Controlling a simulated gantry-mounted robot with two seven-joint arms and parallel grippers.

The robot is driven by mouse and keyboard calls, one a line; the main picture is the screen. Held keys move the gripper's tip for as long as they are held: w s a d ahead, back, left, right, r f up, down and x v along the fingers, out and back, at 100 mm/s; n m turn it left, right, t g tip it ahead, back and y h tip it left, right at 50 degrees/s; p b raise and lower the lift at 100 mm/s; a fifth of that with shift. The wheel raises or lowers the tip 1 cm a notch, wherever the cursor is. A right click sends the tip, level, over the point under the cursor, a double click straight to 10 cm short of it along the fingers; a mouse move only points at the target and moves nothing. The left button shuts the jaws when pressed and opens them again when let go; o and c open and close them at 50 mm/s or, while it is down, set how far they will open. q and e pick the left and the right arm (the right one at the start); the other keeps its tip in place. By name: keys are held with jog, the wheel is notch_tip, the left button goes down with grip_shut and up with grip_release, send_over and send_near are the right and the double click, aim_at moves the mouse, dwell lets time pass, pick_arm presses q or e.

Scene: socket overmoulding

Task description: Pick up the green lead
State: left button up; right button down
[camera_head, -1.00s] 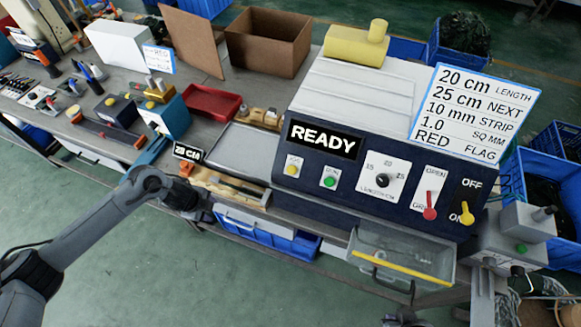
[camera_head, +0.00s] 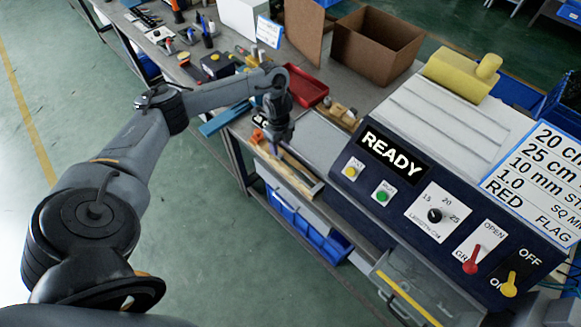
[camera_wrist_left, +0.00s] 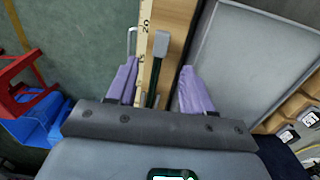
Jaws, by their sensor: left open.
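My left gripper (camera_head: 274,148) is over the wooden measuring jig (camera_head: 296,181) at the front edge of the bench. In the left wrist view the gripper (camera_wrist_left: 158,72) is open, its two pale purple fingers on either side of a narrow dark green strip (camera_wrist_left: 151,91). This strip may be the green lead; too little of it shows to be sure. A grey bar (camera_wrist_left: 160,46) lies in line with it along the jig (camera_wrist_left: 178,22), which has a number scale. I cannot tell whether the fingers touch the jig. My right gripper is not in view.
The machine's READY display (camera_head: 392,154) is right of the jig. A grey tray (camera_head: 322,136) lies behind the jig, with a red tray (camera_head: 307,90) and cardboard box (camera_head: 372,45) farther back. A blue drawer (camera_head: 300,222) is below the bench.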

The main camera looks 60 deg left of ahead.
aim_at(281, 156)
pick_arm(q)
jog(key=shift+f+b, duration=0.45)
jog(key=shift+f, duration=2.25)
grip_shut()
